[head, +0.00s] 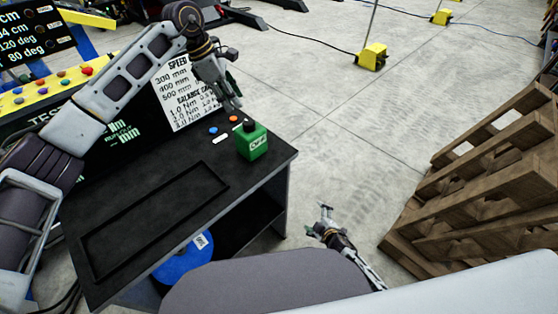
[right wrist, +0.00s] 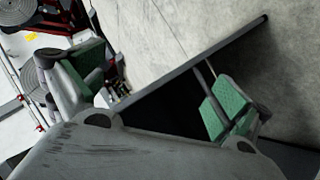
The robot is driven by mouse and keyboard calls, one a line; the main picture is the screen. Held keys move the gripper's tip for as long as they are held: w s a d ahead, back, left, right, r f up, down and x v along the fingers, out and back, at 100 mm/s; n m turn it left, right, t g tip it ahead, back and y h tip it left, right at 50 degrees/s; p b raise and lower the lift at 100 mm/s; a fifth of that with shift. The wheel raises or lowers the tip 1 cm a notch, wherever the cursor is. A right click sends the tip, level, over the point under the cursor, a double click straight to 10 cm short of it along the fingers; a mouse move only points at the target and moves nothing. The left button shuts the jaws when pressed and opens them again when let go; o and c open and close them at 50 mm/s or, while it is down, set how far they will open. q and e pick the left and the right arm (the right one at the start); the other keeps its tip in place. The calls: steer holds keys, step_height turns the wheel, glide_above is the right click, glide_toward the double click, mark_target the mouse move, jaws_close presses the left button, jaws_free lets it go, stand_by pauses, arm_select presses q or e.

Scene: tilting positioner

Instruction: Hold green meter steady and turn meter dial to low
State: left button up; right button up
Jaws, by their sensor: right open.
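The green meter (head: 252,142) stands upright near the back right corner of the black table. Its front label appears to read OFF, and a black dial (head: 249,125) sits on top. My left gripper (head: 232,100) hangs just behind and above the meter, pointing down, apparently apart from it. Whether its fingers are open or shut is unclear. My right gripper (head: 325,212) is open and empty, off the table's right side, away from the meter. Its green-padded fingers are spread wide in the right wrist view (right wrist: 160,88). The meter is not recognisable there.
The black table (head: 215,215) has a shallow recess and a few coloured buttons (head: 213,131) beside the meter. A printed sheet (head: 188,92) stands behind. A blue reel (head: 183,262) is on the lower shelf. Wooden pallets (head: 480,185) stand right, with open floor between.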

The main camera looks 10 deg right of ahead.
mark_target(251, 139)
steer(key=w+a+r+n+t+y, duration=0.1)
steer(key=a+r+n+y, duration=0.2)
steer(key=r+n, duration=0.7)
steer(key=w+a+r+n+t+y, duration=0.1)
steer(key=w+a+r+n+y, duration=0.1)
steer(key=a+r+n, duration=0.5)
steer(key=w+a+r+n+t+y, duration=0.1)
steer(key=a+r+n+y, duration=0.3)
steer(key=r+n, duration=0.9)
steer(key=shift+w+a+r+n, duration=0.4)
steer(key=shift+a+r, duration=0.3)
steer(key=shift+r, duration=1.7)
steer(key=shift+w, duration=0.1)
steer(key=shift+x, duration=6.85)
steer(key=shift+a, duration=0.1)
